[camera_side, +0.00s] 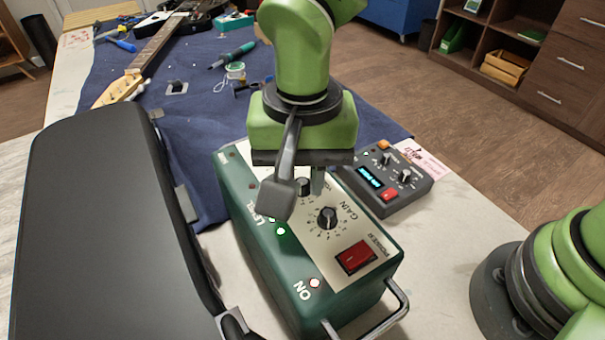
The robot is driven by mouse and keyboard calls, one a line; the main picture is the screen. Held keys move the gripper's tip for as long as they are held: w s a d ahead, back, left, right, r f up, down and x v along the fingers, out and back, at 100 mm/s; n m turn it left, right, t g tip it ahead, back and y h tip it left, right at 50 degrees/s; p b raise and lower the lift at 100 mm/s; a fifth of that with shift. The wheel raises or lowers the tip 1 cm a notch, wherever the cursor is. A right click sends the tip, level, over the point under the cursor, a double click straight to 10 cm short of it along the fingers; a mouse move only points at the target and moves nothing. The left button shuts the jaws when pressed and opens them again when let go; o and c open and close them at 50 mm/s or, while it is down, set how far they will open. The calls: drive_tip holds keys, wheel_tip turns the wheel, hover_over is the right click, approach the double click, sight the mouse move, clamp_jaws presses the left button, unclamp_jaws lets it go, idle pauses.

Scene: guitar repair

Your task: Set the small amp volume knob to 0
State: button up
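The small amp (262,262) is a green box with a cream control panel, standing on the table in the middle of the view. A dark knob (304,187) sits on the panel under my gripper, its label partly hidden. Its pointer and setting cannot be read. Nearer the front is the GAIN knob (327,217), fully in view. My gripper (297,193) points down over the panel with its fingers apart, the partly hidden knob showing between them. I cannot tell whether either finger touches it.
A red POWER switch (355,257) and metal handle (385,308) are at the amp's front. A black case (105,220) lies left. A grey pedal (388,182) with small knobs stands right. Guitar (160,45) and tools lie on the blue mat (195,125) behind.

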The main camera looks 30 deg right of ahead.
drive_tip(key=n, duration=0.5)
drive_tip(key=shift+n, duration=0.3)
drive_tip(key=shift+c, duration=0.2)
drive_tip(key=n, duration=0.6)
drive_tip(key=o, duration=0.4)
drive_tip(key=m, duration=0.4)
drive_tip(key=shift+m, duration=0.4)
drive_tip(key=m, duration=0.5)
